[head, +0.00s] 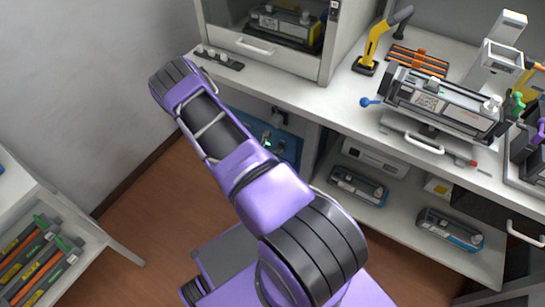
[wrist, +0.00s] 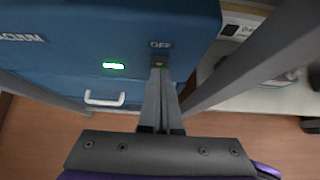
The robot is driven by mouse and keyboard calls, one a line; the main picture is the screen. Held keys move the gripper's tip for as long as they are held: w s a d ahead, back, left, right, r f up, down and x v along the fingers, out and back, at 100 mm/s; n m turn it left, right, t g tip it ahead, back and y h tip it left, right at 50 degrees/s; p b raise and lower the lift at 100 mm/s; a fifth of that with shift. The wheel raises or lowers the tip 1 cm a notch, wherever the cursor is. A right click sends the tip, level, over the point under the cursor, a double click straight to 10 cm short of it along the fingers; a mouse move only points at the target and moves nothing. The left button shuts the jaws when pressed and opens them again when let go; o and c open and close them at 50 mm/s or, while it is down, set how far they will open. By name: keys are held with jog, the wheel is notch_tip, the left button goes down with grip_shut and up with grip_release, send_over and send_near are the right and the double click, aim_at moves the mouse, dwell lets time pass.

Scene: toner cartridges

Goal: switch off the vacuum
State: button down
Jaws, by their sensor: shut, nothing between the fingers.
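The vacuum (wrist: 60,60) is a blue box in the wrist view, with its name lettered at the left. It also shows under the bench in the head view (head: 287,147), partly behind my arm. A green lamp (wrist: 113,65) on its face is lit.
A white handle (wrist: 104,98) sits below the lamp. A grey bar (wrist: 245,65) slants close on the right of my gripper. The bench (head: 330,100) holds a cabinet and a cartridge fixture above. A lower shelf (head: 400,215) with cartridges is at the right. Brown floor (head: 150,220) is open at the left.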

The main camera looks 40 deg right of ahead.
jog(key=shift+d, duration=0.2)
jog(key=shift+w+d+r, duration=0.1)
jog(key=shift+w+d, duration=0.1)
jog(key=shift+d, duration=0.05)
jog(key=shift+r, duration=0.15)
jog(key=shift+r+p, duration=0.65)
jog(key=shift+r, duration=0.05)
jog(key=shift+a, duration=0.15)
